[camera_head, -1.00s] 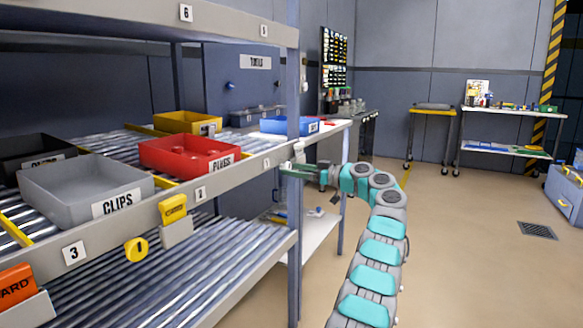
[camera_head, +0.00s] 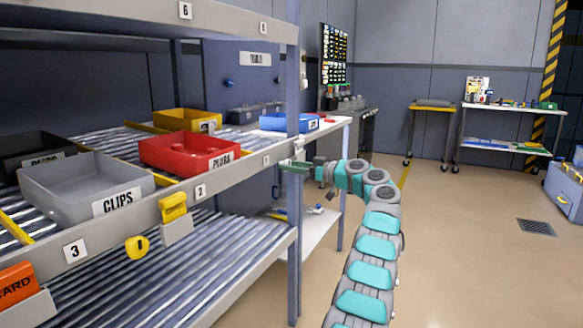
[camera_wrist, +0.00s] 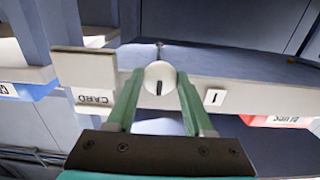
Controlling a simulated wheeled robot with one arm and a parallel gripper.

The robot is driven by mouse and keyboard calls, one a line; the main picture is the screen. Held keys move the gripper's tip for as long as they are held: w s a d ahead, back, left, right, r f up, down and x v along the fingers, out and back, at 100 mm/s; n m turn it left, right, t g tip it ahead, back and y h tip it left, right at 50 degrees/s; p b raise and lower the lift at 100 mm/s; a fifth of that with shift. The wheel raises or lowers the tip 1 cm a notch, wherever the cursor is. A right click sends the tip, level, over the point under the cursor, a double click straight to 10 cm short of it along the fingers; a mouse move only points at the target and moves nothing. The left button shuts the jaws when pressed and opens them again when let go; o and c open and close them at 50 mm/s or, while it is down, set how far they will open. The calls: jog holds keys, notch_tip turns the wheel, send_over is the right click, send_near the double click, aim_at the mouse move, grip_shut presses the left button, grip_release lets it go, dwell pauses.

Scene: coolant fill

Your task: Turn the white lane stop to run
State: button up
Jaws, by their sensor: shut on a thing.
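The white lane stop (camera_wrist: 160,75) is a round knob with a short dark mark, on the pale front rail of the rack. In the wrist view, the mark stands nearly upright and slightly tilted. My gripper (camera_wrist: 160,80) has its two green fingers shut on opposite sides of the knob. In the head view my gripper (camera_head: 292,166) is at the rail's far end beside the rack post, and I cannot make out the knob clearly there.
A white card holder marked CARD (camera_wrist: 88,88) stands close beside the knob, with a number label (camera_wrist: 214,97) on the other side. The rack post (camera_head: 294,225) is close to my gripper. A yellow lane stop (camera_head: 136,247) sits nearer on the rail.

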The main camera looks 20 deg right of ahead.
grip_shut()
